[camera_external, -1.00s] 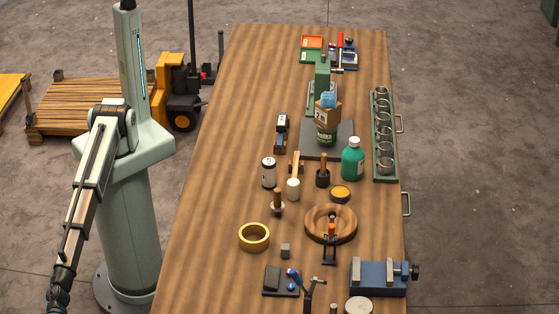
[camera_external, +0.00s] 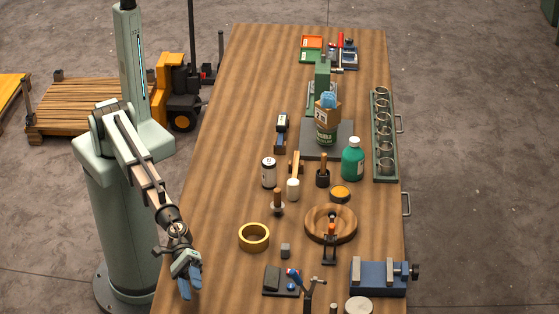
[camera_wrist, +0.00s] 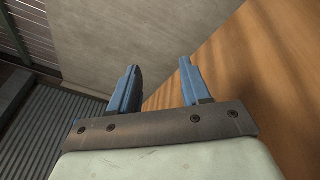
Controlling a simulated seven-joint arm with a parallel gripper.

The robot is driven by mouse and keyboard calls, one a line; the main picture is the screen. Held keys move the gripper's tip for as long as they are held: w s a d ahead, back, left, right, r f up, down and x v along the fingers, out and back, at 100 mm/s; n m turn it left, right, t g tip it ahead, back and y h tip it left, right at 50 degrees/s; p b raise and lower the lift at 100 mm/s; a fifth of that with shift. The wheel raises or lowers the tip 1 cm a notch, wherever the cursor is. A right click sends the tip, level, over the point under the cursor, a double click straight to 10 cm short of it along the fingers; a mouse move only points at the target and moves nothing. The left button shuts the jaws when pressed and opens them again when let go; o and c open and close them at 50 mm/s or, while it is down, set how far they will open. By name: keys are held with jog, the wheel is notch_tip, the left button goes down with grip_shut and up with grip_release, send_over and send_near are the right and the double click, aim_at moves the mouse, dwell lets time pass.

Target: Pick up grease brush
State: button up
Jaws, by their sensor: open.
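I cannot tell for sure which thing is the grease brush. One candidate is a wooden handle standing upright in a small dark pot (camera_external: 322,172) at mid-table. Another upright wooden handle with a dark and pale base (camera_external: 277,202) stands nearer, left of the wooden bowl. My gripper (camera_external: 189,288) hangs by the table's left edge at the near end, well apart from both. In the wrist view my gripper (camera_wrist: 160,68) shows two blue fingers spread apart with nothing between them. No brush shows in the wrist view.
A wooden bowl (camera_external: 346,236), yellow tape ring (camera_external: 242,243), white jar (camera_external: 269,176) and green bottle (camera_external: 352,165) stand around the handles. A blue vise (camera_external: 378,282) sits near right. The left strip of the wooden table (camera_external: 215,190) is clear.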

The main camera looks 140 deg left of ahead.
jog(key=s+a+r+n+t+y, duration=0.1)
jog(key=a+r+n, duration=0.1)
jog(key=a, duration=0.8)
jog(key=a+r+n, duration=0.2)
jog(key=a+r, duration=0.1)
jog(key=a, duration=0.7)
jog(key=n+t+y, duration=0.1)
jog(key=n+y, duration=0.6)
jog(key=n, duration=0.5)
send_over(323, 174)
jog(key=shift+s+a+f, duration=0.1)
jog(key=shift+a+f, duration=0.05)
jog(key=shift+f, duration=0.7)
jog(key=shift+s+a+f, duration=0.1)
jog(key=shift+f, duration=0.8)
jog(key=shift+s+a+f, duration=0.1)
jog(key=shift+a+f, duration=0.05)
jog(key=shift+f, duration=0.7)
grip_shut()
